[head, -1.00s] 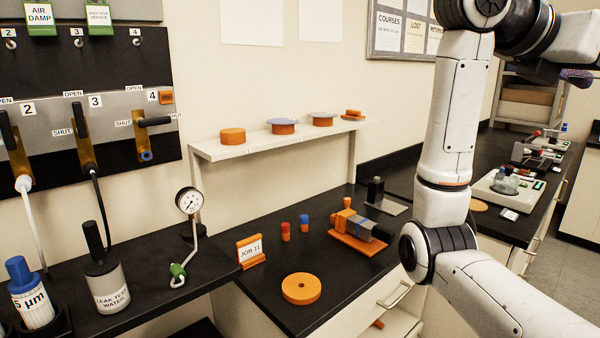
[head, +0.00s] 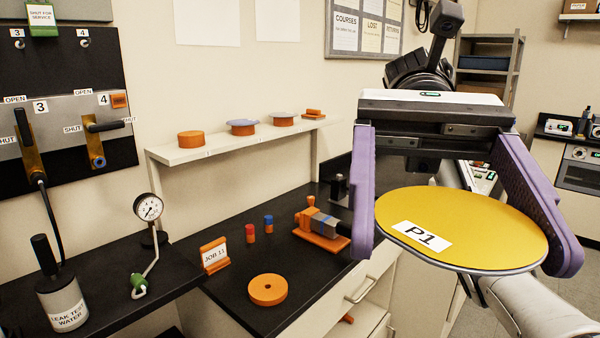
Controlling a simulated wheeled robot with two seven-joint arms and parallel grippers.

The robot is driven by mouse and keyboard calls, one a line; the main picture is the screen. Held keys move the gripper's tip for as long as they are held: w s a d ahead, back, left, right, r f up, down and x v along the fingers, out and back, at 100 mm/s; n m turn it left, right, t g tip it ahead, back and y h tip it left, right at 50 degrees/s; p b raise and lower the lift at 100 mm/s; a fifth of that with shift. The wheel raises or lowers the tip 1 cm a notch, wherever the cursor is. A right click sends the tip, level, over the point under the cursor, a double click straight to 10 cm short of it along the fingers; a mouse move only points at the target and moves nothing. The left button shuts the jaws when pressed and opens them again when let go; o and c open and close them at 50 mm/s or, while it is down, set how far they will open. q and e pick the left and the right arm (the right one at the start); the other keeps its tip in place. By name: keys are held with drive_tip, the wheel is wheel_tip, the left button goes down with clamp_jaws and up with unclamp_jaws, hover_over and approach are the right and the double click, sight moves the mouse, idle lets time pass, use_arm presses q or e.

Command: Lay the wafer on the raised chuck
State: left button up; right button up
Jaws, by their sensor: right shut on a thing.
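The wafer (head: 470,215) is a large yellow disc with a white label reading P1. My right gripper (head: 466,260) is shut on it, with purple fingers at its left and right edges, holding it roughly level in the air at the right, in front of the bench. The chuck is not marked by name. A flat orange ring (head: 267,290) with a centre hole lies on the bench. My left gripper is not in view.
On the dark bench are a JOB 11 sign (head: 214,255), red (head: 250,234) and blue (head: 268,223) pegs, and an orange-and-grey fixture (head: 322,228). A dial gauge (head: 148,207) and water bottle (head: 62,290) stand left. The shelf (head: 170,157) overhangs the bench.

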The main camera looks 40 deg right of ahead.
drive_tip(key=w+a+f+m+t+y, duration=0.2)
drive_tip(key=w+a+f+m+t, duration=0.1)
drive_tip(key=w+f+m+t, duration=0.4)
drive_tip(key=w+a+f+m+t+y, duration=0.1)
drive_tip(key=w+a+f+m+t, duration=0.1)
drive_tip(key=w+a+f+t, duration=0.5)
drive_tip(key=w+d+f+m+t+h, duration=0.1)
drive_tip(key=w+d+f+m+t, duration=0.1)
drive_tip(key=f, duration=0.6)
drive_tip(key=w+d+f+m+t+h, duration=0.1)
drive_tip(key=w+d+f+m, duration=0.2)
drive_tip(key=f, duration=0.6)
drive_tip(key=d, duration=0.2)
drive_tip(key=shift+w+d+m+t+h, duration=0.3)
drive_tip(key=shift+w+m+t, duration=0.1)
drive_tip(key=shift+a, duration=0.1)
